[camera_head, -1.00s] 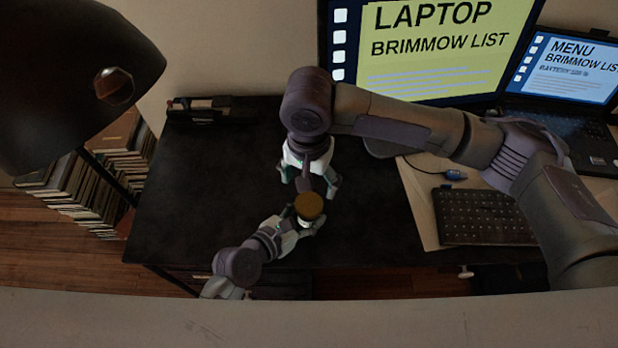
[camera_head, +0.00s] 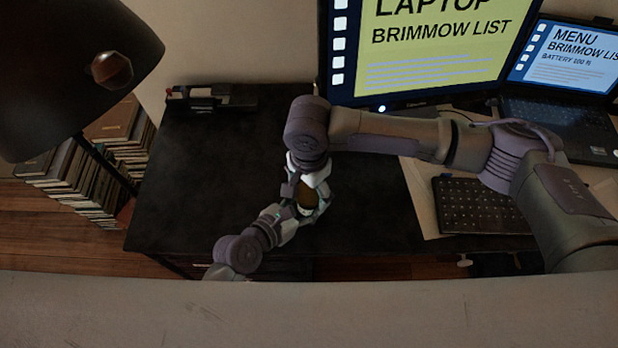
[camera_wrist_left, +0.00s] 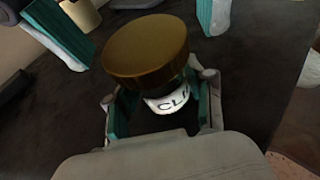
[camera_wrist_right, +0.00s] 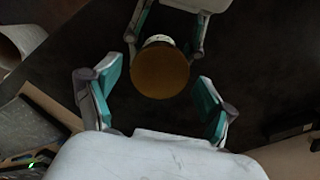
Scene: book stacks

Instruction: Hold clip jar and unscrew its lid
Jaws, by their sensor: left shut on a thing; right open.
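The clip jar has a white label with dark letters (camera_wrist_left: 172,101) and a wide brown-gold lid (camera_wrist_left: 146,48), which sits on top of it. My left gripper (camera_wrist_left: 160,112) is shut on the jar below the lid, at the desk's front part. In the head view the lid (camera_head: 307,193) is partly covered by my right gripper (camera_head: 308,188). In the right wrist view the lid (camera_wrist_right: 160,70) lies between and just beyond the open fingers of my right gripper (camera_wrist_right: 155,95), with dark gaps on both sides. The jar's body is mostly hidden there.
The dark desk (camera_head: 210,190) is clear on the left. A black holder (camera_head: 210,97) stands at its back. A monitor (camera_head: 430,50), a laptop (camera_head: 560,90) and a keyboard (camera_head: 480,205) are on the right. A black lamp (camera_head: 75,75) overhangs the left side.

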